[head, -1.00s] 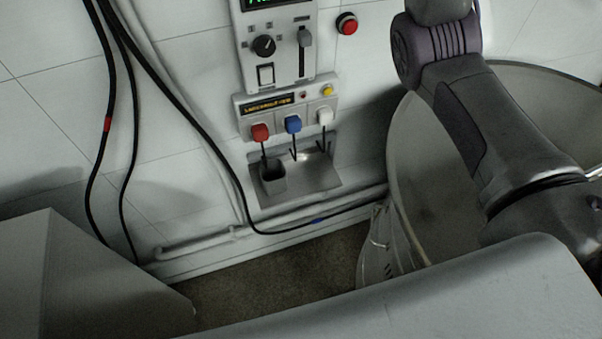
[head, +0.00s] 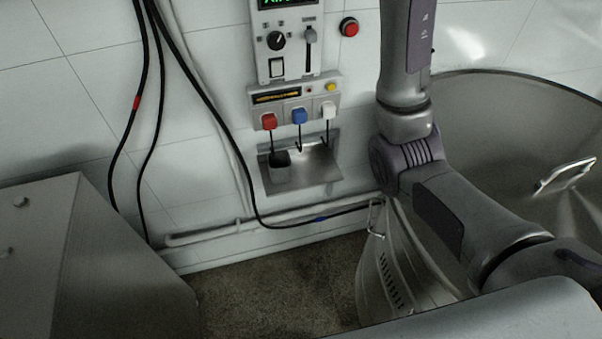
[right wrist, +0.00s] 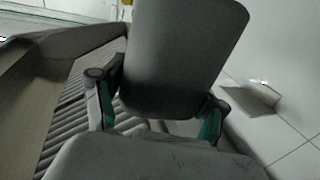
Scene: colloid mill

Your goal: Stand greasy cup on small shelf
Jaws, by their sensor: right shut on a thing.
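In the right wrist view my right gripper (right wrist: 158,103) is shut on a dark grey cup (right wrist: 187,50) with rounded corners. Its green-padded fingers are on either side of the cup's lower part. The cup leans a little to the right in the picture, and its opening is not visible. A small pale shelf (right wrist: 262,95) juts from the white tiled wall at the right, apart from the cup. In the head view my right arm shows, but its gripper is out of frame. My left gripper is in neither view.
A large round vat (head: 480,110) is at the right, a grey cabinet (head: 115,265) at the left. Black cables (head: 205,95) hang on the wall.

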